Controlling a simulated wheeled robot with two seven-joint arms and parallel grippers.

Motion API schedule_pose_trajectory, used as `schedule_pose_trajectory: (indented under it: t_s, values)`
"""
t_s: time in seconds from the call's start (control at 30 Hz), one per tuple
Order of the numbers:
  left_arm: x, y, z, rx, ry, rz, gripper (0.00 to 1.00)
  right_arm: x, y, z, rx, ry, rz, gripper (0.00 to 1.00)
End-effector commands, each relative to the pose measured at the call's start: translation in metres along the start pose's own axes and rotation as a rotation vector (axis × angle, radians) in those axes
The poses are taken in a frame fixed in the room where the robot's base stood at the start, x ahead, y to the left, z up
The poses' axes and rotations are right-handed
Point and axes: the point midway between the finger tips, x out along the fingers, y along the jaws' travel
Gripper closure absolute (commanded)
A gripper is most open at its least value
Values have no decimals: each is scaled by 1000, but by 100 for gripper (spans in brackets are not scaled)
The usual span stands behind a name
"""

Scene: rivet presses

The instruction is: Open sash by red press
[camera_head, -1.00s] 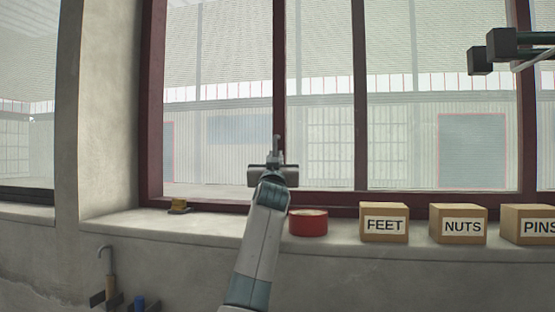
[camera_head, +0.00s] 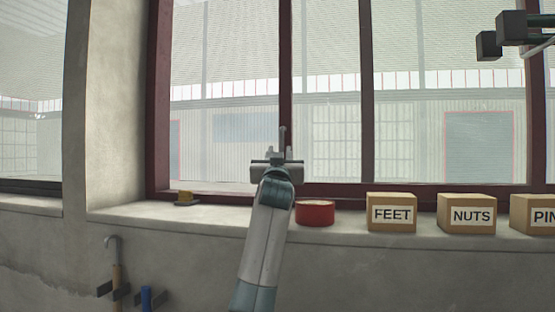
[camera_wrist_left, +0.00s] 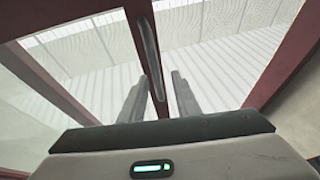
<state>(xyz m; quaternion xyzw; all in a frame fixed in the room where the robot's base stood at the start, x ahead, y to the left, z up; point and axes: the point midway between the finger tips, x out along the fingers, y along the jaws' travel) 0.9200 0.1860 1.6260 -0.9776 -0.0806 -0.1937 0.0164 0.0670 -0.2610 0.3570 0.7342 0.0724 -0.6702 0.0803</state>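The window has dark red frames, and an upright sash stile (camera_head: 286,70) stands left of the middle. My left gripper (camera_head: 283,143) is raised in front of this stile, above the sill. In the left wrist view the stile (camera_wrist_left: 135,30) carries a long grey recessed pull (camera_wrist_left: 150,50). My left gripper's fingers (camera_wrist_left: 158,98) are apart, one on each side of the stile in the picture. Nothing is visibly clamped, and I cannot tell whether they touch it. The red press and my right gripper are not in view.
On the concrete sill (camera_head: 240,222) stand a red round tin (camera_head: 315,214) and boxes marked FEET (camera_head: 392,214), NUTS (camera_head: 467,215) and PIN (camera_head: 537,216). Dark blocks (camera_head: 511,27) hang upper right. Tools (camera_head: 117,265) hang below the sill.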

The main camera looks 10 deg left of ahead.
Motion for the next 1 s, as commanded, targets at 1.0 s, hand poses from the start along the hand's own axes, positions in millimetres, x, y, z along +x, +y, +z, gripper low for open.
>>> schedule_pose_trajectory:
  t_s: [1.0]
  values:
    - [-107, 1, -46, 0, 2, 1, 70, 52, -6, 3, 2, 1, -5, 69]
